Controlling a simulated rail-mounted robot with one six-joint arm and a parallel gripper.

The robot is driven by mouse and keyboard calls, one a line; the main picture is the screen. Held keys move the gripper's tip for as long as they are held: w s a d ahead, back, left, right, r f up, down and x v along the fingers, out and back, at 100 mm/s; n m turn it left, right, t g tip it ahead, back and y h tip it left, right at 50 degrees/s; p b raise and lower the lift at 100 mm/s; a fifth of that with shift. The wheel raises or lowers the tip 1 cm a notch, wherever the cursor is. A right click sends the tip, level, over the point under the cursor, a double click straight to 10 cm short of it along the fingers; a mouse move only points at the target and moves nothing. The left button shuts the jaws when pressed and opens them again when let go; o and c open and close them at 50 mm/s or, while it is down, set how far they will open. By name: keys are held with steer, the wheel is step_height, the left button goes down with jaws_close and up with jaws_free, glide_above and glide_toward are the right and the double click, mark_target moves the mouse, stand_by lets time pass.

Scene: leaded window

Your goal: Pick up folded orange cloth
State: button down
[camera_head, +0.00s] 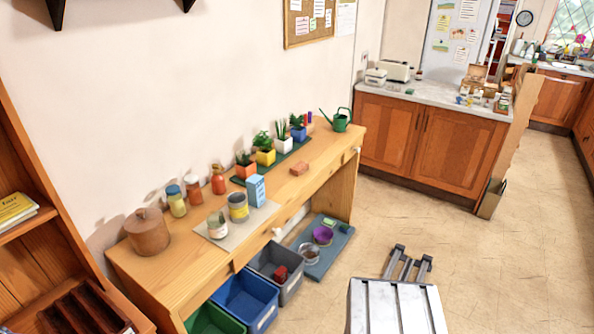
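A small flat orange-brown block (299,168) lies on the wooden table (325,176), right of the potted plants. It may be the folded orange cloth, but it is too small to be sure. Nothing covers it. My gripper (411,257) is at the lower middle right, over the floor in the picture. Its two dark fingers stand apart with nothing seen between them. It is well to the right of the table and clear of the block.
Potted plants (264,150), a green watering can (340,120), jars and a blue carton (256,188) share the tabletop. Bins (245,298) and a blue tray (330,262) with bowls sit below. A wooden counter (430,140) stands behind. Floor at right is clear.

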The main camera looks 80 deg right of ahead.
steer(key=c, duration=1.8)
jaws_free()
steer(key=shift+c, duration=0.2)
steer(key=o, duration=1.7)
